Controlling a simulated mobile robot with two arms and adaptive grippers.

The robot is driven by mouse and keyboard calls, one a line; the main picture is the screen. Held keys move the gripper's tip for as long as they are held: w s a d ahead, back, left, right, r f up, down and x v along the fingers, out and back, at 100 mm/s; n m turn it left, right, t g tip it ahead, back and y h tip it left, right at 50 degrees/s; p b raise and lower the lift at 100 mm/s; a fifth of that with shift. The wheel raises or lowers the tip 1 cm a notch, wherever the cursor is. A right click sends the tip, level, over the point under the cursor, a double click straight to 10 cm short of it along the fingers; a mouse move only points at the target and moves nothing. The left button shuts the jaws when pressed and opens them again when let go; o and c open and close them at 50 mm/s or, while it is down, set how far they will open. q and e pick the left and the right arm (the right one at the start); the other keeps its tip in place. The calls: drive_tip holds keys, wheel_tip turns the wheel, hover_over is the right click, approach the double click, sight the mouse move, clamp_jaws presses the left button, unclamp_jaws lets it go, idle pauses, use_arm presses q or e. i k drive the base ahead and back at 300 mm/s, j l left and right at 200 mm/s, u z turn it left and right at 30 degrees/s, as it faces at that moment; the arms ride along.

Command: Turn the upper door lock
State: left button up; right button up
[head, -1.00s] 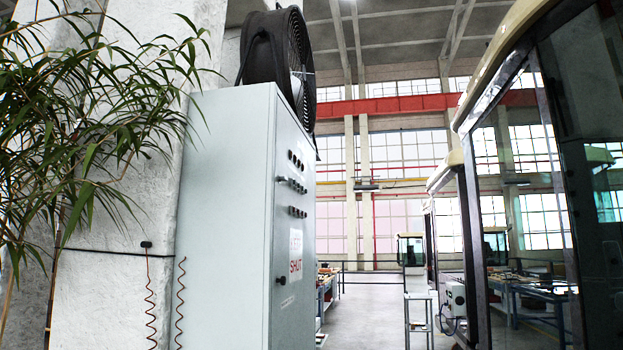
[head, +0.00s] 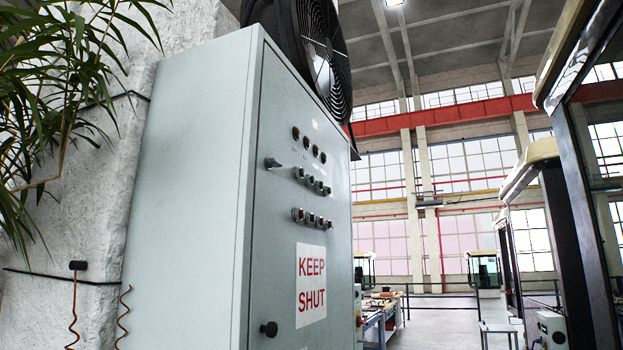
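A tall pale grey cabinet (head: 195,190) stands left of the middle in the head view, its door (head: 300,225) seen at an angle. The upper door lock (head: 272,163) is a small dark handle near the door's left edge, beside the rows of knobs. A second round black knob, the lower lock (head: 269,329), sits lower on the same edge. A white sign (head: 311,284) reads KEEP SHUT in red. Neither of my grippers is in view.
Rows of small knobs (head: 311,180) are on the door. A large black fan (head: 318,50) sits on top of the cabinet. A plant (head: 60,100) hangs at the left. Glazed cabs (head: 575,200) stand at the right, with open floor (head: 440,320) between.

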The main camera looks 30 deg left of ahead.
sight(271, 162)
drive_tip(key=i, duration=1.95)
drive_tip(key=i+u, duration=0.1)
drive_tip(key=u, duration=0.3)
drive_tip(key=i+u, duration=0.15)
drive_tip(key=u, duration=0.3)
drive_tip(key=i+l+u, duration=0.1)
drive_tip(key=u, duration=0.3)
drive_tip(key=i+l+u, duration=0.1)
drive_tip(key=u, duration=0.35)
